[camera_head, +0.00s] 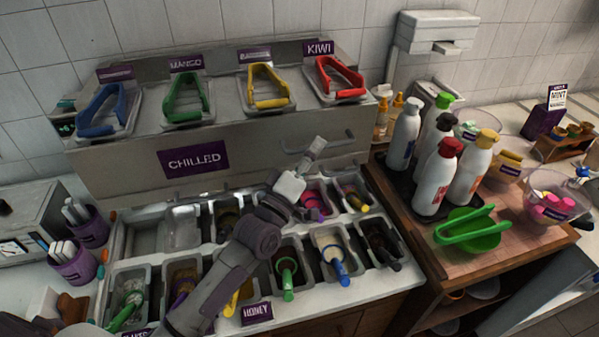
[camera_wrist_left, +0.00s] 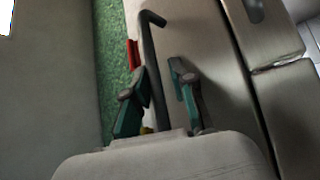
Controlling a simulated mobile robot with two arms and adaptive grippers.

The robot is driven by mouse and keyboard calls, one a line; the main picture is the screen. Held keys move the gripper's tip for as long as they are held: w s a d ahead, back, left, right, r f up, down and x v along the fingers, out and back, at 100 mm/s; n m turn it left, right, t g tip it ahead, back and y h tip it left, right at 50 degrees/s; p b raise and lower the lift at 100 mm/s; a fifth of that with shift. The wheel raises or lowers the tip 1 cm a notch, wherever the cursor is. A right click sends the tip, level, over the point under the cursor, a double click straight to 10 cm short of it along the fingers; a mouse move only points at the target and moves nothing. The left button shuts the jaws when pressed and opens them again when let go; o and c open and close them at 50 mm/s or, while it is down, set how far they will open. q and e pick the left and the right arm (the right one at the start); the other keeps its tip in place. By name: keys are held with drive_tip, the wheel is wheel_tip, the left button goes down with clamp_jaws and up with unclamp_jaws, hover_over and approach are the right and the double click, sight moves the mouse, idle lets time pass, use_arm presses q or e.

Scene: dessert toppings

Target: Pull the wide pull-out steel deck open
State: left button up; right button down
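The steel deck is the wide grey unit with a purple CHILLED label (camera_head: 193,157) on its front panel (camera_head: 115,170). A bar handle (camera_head: 340,142) sits at the right of that panel. My left gripper (camera_head: 316,146) reaches up to the handle and hides part of it. In the left wrist view, the dark bar handle (camera_wrist_left: 150,62) runs between the two green-tipped fingers of my left gripper (camera_wrist_left: 158,92). The fingers are apart, with gaps visible beside the bar. My right gripper is not in view.
Blue, green, yellow and red tongs (camera_head: 268,88) lie in trays on top. Topping bins with scoops (camera_head: 287,277) fill the counter below the panel. At right, a wooden cart (camera_head: 440,262) carries bottles (camera_head: 437,180), green tongs (camera_head: 466,228) and bowls.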

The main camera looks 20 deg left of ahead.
use_arm(q)
drive_tip(key=v, duration=1)
drive_tip(key=shift+s, duration=0.15)
